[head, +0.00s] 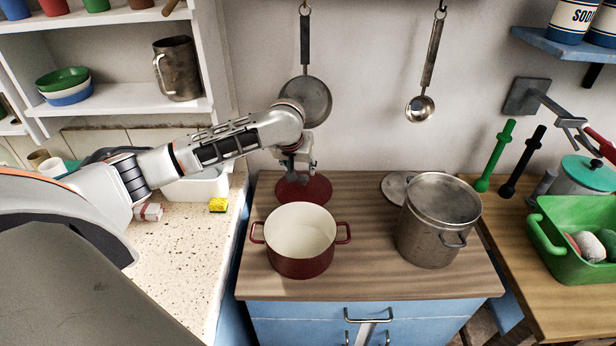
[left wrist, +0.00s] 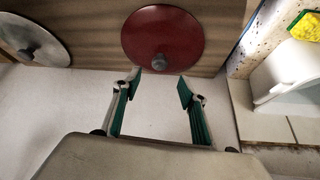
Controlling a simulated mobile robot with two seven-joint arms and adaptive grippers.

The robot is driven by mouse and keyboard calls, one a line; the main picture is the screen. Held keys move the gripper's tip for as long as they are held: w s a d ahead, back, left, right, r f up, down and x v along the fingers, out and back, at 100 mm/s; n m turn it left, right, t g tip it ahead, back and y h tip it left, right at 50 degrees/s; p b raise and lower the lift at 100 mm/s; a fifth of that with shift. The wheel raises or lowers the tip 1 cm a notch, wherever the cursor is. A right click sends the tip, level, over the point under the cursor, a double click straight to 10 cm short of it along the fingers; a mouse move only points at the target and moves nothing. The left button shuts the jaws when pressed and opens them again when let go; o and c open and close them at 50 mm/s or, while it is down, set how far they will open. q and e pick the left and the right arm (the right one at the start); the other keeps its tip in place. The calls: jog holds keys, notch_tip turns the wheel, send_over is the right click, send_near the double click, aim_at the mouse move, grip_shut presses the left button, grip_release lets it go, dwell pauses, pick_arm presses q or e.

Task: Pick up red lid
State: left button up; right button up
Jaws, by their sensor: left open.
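The red lid (head: 304,189) lies on the wooden counter behind the red pot (head: 301,240), partly hidden by my left gripper in the head view. In the left wrist view the red lid (left wrist: 162,38) shows as a dark red disc with a grey knob, just beyond the fingertips. My left gripper (head: 293,172) is above the lid's back part in the head view. In the left wrist view my left gripper (left wrist: 159,80) is open, with its green-padded fingers apart and nothing between them. My right gripper is not in view.
A tall steel pot (head: 436,222) stands right of the red pot, with a grey lid (head: 396,187) behind it. A pan (head: 305,101) hangs on the wall behind my gripper. A yellow sponge (head: 217,205) lies on the left worktop.

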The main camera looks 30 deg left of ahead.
aim_at(303, 177)
pick_arm(q)
jog(key=shift+x, duration=3.9)
jog(key=shift+r, duration=0.1)
grip_shut()
